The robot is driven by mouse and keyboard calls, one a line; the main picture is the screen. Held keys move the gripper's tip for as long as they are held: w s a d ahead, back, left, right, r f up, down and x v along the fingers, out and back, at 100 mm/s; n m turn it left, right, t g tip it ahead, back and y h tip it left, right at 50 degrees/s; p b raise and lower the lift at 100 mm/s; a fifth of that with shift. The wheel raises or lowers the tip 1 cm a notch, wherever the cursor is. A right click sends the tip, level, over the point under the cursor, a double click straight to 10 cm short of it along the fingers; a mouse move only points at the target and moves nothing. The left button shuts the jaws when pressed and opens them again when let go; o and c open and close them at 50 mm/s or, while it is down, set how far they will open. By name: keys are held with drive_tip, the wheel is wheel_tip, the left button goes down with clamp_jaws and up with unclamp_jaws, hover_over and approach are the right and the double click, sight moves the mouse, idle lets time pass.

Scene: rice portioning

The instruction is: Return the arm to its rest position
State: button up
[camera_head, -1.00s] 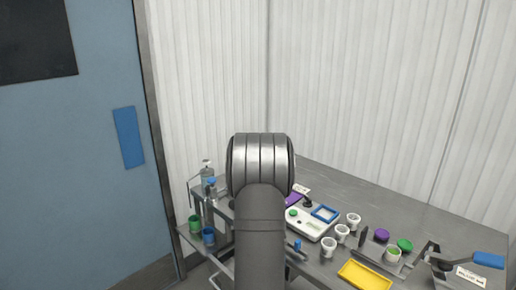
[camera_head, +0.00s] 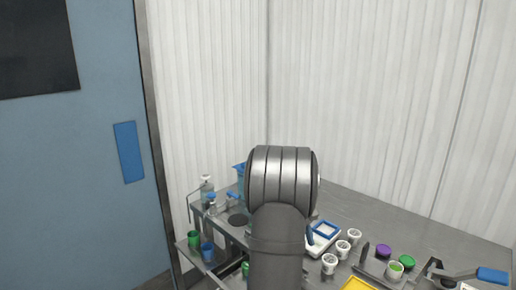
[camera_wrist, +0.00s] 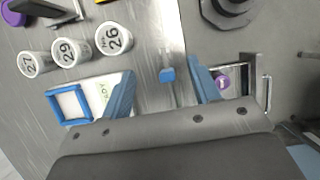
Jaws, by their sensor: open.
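My gripper (camera_wrist: 162,82) is open in the wrist view, with its two blue fingers apart above the metal worktop. Nothing is held between the fingers. A small blue-tipped part (camera_wrist: 167,75) lies below, in the gap between them; whether it is close cannot be told. My arm (camera_head: 280,215) rises in the middle of the head view and hides the gripper there.
The scale with its blue frame (camera_head: 325,230) and white cups (camera_head: 342,248) stand right of my arm. Purple (camera_head: 384,251) and green (camera_head: 405,262) lids lie farther right. Bottles (camera_head: 207,190) stand left. The worktop's back right (camera_head: 400,215) is clear. A wall (camera_head: 360,90) rises behind.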

drive_tip(key=w+d+r+n+t, duration=0.1)
drive_tip(key=w+d+r+n, duration=0.1)
drive_tip(key=d, duration=0.4)
drive_tip(key=w+d+r+n+t, duration=0.1)
drive_tip(key=w+d+r+n, duration=0.1)
drive_tip(key=d, duration=0.5)
drive_tip(key=w+d+r+n+t+h, duration=0.1)
drive_tip(key=w+d+r+n, duration=0.1)
drive_tip(key=w+d+n, duration=0.2)
drive_tip(key=shift+w+d+n+t, duration=0.3)
drive_tip(key=shift+d+n, duration=0.7)
drive_tip(key=shift+d, duration=0.2)
